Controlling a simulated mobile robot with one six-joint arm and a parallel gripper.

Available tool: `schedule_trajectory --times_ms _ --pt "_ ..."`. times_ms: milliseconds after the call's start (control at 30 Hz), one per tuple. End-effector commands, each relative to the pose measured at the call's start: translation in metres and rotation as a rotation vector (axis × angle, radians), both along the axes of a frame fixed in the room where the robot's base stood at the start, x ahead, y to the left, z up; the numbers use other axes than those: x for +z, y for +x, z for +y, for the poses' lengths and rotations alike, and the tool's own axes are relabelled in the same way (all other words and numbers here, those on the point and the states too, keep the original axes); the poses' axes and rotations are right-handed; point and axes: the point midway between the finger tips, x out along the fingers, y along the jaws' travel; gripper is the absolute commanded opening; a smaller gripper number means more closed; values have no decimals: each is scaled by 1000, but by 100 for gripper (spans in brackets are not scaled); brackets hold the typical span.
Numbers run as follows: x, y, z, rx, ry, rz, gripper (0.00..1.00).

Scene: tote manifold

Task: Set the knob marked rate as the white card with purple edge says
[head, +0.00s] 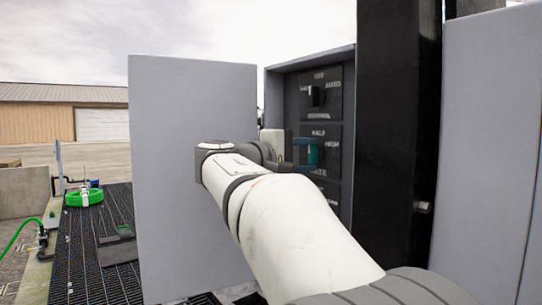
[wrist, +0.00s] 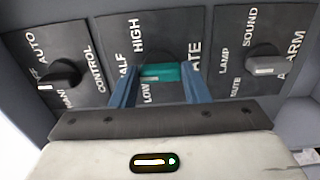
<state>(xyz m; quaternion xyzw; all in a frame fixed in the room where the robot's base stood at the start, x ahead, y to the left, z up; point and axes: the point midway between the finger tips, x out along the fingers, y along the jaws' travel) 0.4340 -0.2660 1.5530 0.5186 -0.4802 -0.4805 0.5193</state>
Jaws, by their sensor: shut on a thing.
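The rate knob (wrist: 162,71) is teal and sits on the dark middle plate, with HIGH, HALF, LOW and RATE lettered around it. My gripper (wrist: 158,78) has its blue fingers at either side of the knob and is shut on it. In the head view the knob (head: 313,154) shows inside the grey cabinet, partly behind my gripper (head: 302,152). Which word the knob points to I cannot tell, as the fingers cover part of the plate. No white card with purple edge can be made out in either view.
The grey cabinet door (head: 190,180) stands open left of my arm. A black post (head: 398,130) stands at right.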

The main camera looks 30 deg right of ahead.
Motion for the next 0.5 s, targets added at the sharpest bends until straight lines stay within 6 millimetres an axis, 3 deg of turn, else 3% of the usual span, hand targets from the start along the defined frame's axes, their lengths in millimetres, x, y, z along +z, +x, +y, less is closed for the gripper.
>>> schedule_trajectory --times_ms 167,200,433,500 --pt "1 0 0 0 -3 -2 19" --pt "1 0 0 0 -3 -2 44" --pt "1 0 0 0 -1 -1 63" --pt "1 0 0 0 -1 -1 64"
